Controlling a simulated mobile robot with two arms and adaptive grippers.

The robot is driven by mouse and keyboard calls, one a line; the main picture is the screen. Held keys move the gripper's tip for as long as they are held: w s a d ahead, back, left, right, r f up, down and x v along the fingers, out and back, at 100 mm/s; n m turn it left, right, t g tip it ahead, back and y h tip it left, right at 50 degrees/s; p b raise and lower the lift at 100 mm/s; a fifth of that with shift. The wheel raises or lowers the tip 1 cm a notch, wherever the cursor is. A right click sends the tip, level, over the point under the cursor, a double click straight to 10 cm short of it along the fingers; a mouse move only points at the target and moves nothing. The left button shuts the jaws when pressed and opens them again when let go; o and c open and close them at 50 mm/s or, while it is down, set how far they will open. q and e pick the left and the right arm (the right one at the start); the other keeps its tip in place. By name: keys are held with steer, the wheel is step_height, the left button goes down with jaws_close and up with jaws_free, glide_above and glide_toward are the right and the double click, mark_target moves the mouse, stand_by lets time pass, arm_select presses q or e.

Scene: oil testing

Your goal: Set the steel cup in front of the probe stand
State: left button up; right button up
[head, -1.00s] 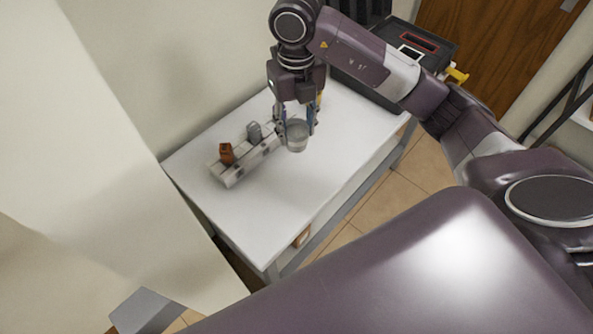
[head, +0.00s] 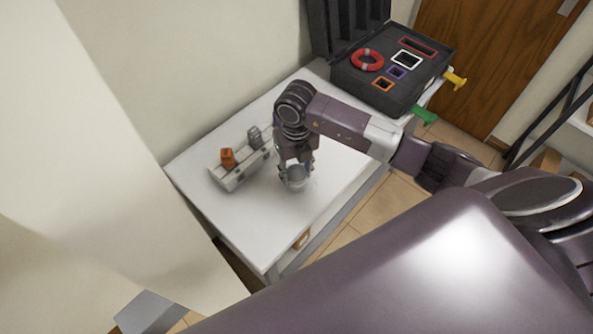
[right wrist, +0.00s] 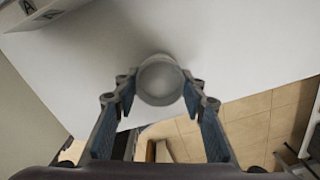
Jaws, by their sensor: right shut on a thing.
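The steel cup (head: 296,182) is a small silvery cup over the white table, just right of the probe stand. My right gripper (head: 296,170) comes down on it from above with a finger on each side, shut on it. In the right wrist view the cup (right wrist: 160,82) sits between the fingertips, its round opening facing the camera. I cannot tell whether its base touches the table. The probe stand (head: 229,181) is a long pale block holding an orange piece (head: 228,157) and a grey piece (head: 255,138). My left gripper is not in view.
A black case (head: 374,92) with a red ring (head: 367,60) and coloured outlined squares stands at the table's far end. Green (head: 424,115) and yellow (head: 456,79) clips stick out beside it. The table (head: 245,225) is clear towards its near end.

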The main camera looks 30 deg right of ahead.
steer(key=shift+f, duration=0.1)
steer(key=o, duration=1.2)
steer(key=shift+r, duration=0.6)
step_height(320, 180, up, 11)
steer(key=b, duration=0.2)
steer(key=shift+b, duration=0.35)
steer(key=shift+s, duration=0.1)
